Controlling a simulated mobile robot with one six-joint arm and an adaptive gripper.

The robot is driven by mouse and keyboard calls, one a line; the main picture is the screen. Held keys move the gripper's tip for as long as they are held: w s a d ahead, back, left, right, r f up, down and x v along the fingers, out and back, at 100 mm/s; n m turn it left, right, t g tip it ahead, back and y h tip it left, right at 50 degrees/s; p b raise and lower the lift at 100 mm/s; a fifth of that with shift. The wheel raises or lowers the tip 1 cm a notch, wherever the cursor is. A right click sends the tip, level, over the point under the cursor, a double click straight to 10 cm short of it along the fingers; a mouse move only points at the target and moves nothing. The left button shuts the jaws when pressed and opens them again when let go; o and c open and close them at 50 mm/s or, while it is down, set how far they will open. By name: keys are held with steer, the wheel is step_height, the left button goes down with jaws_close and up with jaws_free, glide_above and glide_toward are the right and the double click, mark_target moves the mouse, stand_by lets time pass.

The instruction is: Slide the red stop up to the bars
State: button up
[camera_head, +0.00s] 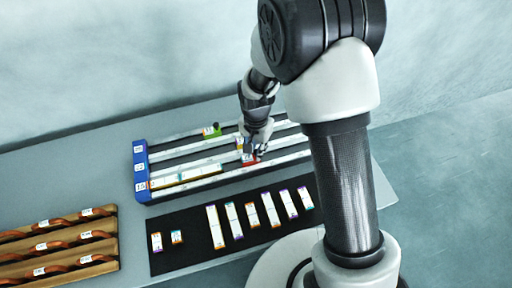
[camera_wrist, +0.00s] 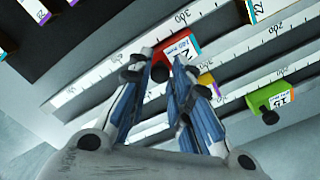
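The red stop (camera_head: 250,161) sits on the front ruled rail, right of the bars; its red top and white label show in the wrist view (camera_wrist: 172,50). The bars (camera_head: 187,176) lie end to end on that rail towards the blue end block (camera_head: 141,172). A bare stretch of rail separates them from the stop. One bar end (camera_wrist: 262,8) shows at the top right of the wrist view. My gripper (camera_wrist: 164,62) is at the red stop, its fingertips on either side of the black knob (camera_wrist: 160,73). Whether they press on it I cannot tell.
A yellow stop (camera_wrist: 207,80) and a green stop (camera_wrist: 271,97) sit on the rails behind. A black mat (camera_head: 190,255) with several loose bars lies in front. Wooden racks (camera_head: 60,245) with copper-coloured rods stand at the left.

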jaws_close()
steer(key=a, duration=0.2)
steer(key=s+a, duration=0.1)
steer(key=a, duration=0.1)
steer(key=s+a, duration=0.1)
steer(key=a, duration=0.1)
steer(key=shift+a, duration=0.35)
steer(key=o, duration=0.6)
jaws_free()
steer(key=shift+d, duration=0.1)
steer(key=shift+c, duration=0.2)
steer(key=shift+r, duration=0.1)
step_height(320, 180, up, 12)
